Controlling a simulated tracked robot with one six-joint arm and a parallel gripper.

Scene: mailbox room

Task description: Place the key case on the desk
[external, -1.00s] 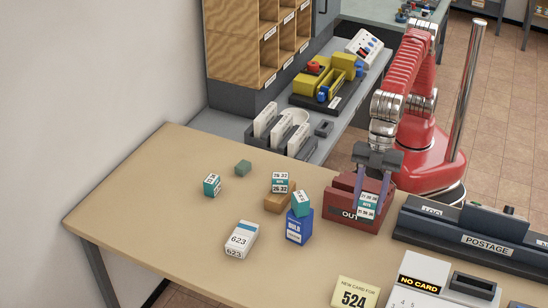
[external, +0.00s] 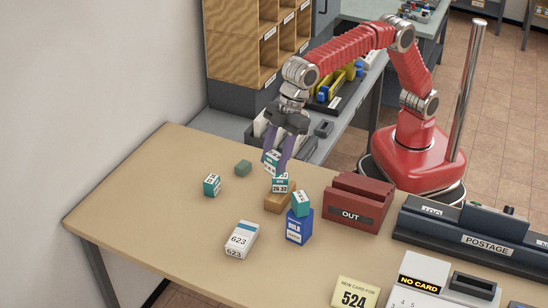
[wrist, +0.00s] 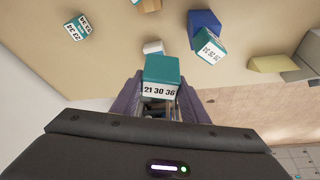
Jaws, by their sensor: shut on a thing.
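My gripper (external: 276,164) is shut on a teal and white case (external: 271,158), held up over the desk (external: 180,255). In the wrist view the case (wrist: 162,72) sits between the purple fingers, with "21 30 36" on its white side. In the external view it appears just behind and above another teal and white case (external: 280,186), which rests on a brown block (external: 277,203). I cannot tell whether the two cases touch. A third such case (external: 300,205) sits on a blue box (external: 299,230), and a fourth (external: 212,186) stands on the desk at left.
The red OUT box (external: 358,203) stands right of the blue box. The desk's left and front left are clear.

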